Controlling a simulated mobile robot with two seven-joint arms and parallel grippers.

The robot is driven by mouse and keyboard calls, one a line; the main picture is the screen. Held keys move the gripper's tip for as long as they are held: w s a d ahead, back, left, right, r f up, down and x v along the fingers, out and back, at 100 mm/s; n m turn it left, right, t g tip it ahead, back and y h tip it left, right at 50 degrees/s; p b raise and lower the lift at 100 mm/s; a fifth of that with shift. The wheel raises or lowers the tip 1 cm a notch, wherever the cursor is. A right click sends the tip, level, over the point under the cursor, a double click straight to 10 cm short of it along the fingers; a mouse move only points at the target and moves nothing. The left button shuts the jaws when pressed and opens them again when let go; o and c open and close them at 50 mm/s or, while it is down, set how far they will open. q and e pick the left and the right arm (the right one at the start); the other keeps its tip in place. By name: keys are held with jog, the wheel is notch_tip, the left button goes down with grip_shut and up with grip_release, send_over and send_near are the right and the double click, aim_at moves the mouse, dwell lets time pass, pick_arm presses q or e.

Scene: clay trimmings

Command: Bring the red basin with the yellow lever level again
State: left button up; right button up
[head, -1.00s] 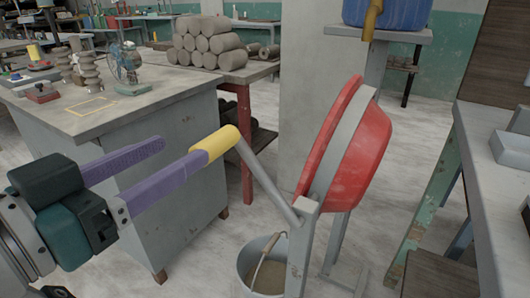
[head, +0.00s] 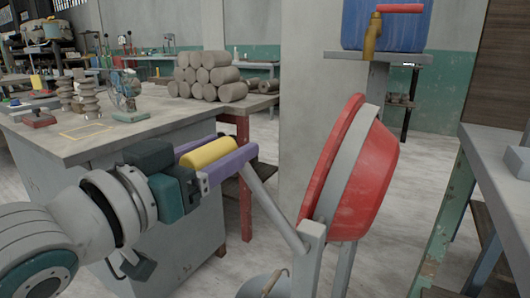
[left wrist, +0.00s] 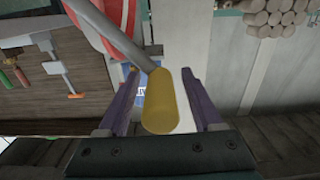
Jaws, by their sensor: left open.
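The red basin (head: 362,180) hangs in a grey stand (head: 307,265), tipped steeply so that its rim side faces left. A grey rod (head: 272,210) runs from the basin's pivot up and left to the yellow lever grip (head: 208,153). My left gripper (head: 236,145) is open, with its two purple fingers on either side of the yellow grip. In the left wrist view the grip (left wrist: 160,105) lies between the fingers, with a visible gap on both sides. Part of the basin (left wrist: 108,25) shows there too. My right gripper is not in view.
A grey bucket (head: 262,285) stands below the basin. A grey cabinet (head: 190,235) with tools on top is at the left, close to my arm. Clay rolls (head: 212,78) are stacked behind. A blue tank (head: 385,25) stands behind the basin, and a workbench (head: 505,180) is at the right.

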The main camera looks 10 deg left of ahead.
pick_arm(q)
jog(key=shift+w, duration=0.15)
jog(key=shift+c, duration=0.2)
grip_shut()
dwell(0.3)
dwell(0.9)
